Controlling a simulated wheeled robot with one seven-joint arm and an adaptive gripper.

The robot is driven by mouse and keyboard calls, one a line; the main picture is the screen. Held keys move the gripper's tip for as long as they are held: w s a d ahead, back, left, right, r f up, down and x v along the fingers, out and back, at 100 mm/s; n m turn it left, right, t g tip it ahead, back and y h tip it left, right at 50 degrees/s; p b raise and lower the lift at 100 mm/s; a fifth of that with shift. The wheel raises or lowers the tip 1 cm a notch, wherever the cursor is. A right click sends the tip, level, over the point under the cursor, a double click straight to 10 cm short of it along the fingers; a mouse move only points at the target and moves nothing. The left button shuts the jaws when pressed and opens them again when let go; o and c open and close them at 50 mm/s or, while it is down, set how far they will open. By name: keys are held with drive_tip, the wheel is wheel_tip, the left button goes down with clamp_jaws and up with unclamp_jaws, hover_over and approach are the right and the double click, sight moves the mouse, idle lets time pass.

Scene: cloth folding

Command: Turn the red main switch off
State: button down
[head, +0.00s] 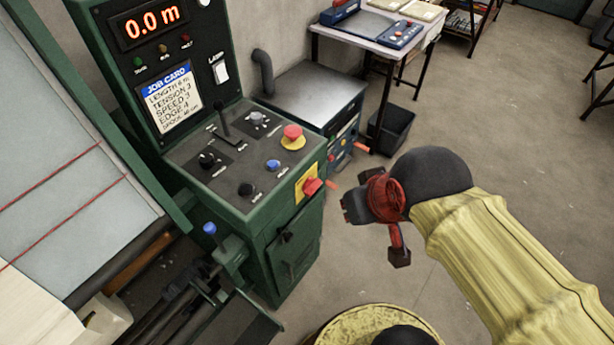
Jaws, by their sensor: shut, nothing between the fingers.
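The red main switch (312,186) sits on a yellow plate on the right side face of the green control console (240,215). Its red handle sticks out from the plate; its exact turn position is too small to tell. My gripper (352,207), red and dark, is to the right of the switch in the picture, pointing left towards the console. A gap of floor shows between the fingertips and the switch. The gripper is shut and empty.
A red mushroom button (292,132) on a yellow collar, a blue button (273,165), black knobs and a lever (223,118) are on the console top. A black bin (392,130) and a worktable (375,30) stand behind.

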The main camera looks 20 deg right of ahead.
drive_tip(key=w+r+m+g+p, duration=0.1)
drive_tip(key=w+r+m+p, duration=0.15)
drive_tip(key=w+p, duration=0.3)
drive_tip(key=m+g+p, duration=0.5)
drive_tip(key=m+p, duration=0.3)
drive_tip(key=p, duration=0.5)
hover_over(311, 191)
wheel_tip(311, 191, down, 9)
drive_tip(key=shift+f, duration=0.25)
wheel_tip(311, 191, down, 14)
drive_tip(key=shift+b, duration=0.9)
